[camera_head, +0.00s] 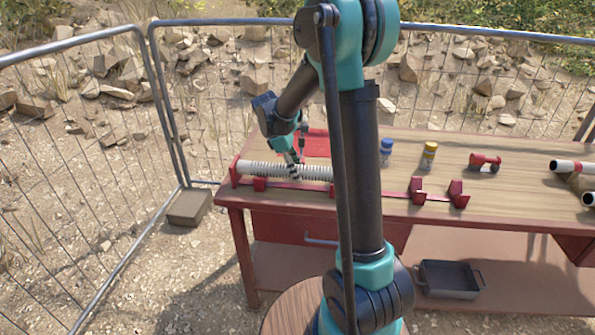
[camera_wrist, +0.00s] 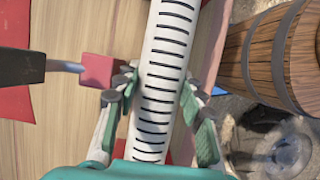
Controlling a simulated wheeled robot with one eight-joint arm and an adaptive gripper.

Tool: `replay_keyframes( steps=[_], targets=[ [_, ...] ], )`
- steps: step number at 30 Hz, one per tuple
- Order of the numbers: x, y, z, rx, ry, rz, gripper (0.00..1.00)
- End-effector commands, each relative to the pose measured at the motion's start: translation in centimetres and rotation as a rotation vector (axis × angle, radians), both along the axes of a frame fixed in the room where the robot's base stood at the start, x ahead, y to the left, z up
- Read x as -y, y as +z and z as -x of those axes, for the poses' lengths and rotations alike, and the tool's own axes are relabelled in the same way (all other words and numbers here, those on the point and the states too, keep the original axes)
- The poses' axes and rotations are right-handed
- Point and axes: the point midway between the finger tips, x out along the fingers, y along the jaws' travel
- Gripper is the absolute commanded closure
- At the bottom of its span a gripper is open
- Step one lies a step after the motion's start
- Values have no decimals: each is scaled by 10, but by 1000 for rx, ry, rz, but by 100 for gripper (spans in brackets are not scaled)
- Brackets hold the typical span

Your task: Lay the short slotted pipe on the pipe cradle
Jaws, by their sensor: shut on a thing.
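The short slotted pipe (camera_head: 262,170), white with dark slots, lies lengthwise over the left part of the table, level along the red pipe cradle (camera_head: 380,190). In the wrist view the pipe (camera_wrist: 164,60) runs up between my fingers. My gripper (camera_head: 294,168) is shut around its middle, with a finger (camera_wrist: 118,95) on each side. The pipe's left end is at a red upright (camera_head: 235,172) of the cradle; its right end is hidden behind my arm. I cannot tell whether the pipe touches the supports. Two red cradle supports (camera_head: 416,190) further right are empty.
A blue-capped bottle (camera_head: 386,152), a yellow can (camera_head: 429,156) and a red tool (camera_head: 485,162) stand behind the cradle. White pipes (camera_head: 570,166) lie at the right. A wooden barrel (camera_wrist: 285,55) shows beside the table in the wrist view. Wire fencing (camera_head: 85,150) stands left.

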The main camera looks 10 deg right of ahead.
Motion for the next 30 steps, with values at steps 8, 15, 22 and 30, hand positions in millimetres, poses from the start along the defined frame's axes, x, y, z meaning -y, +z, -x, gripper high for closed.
replay_keyframes(
  steps=[8, 15, 22, 30],
  targets=[
    [0, -6, 0, 0, 0, 0, 100],
    [0, -8, 0, 0, 0, 0, 100],
    [0, -8, 0, 0, 0, 0, 47],
    [0, -8, 0, 0, 0, 0, 37]
  ],
)
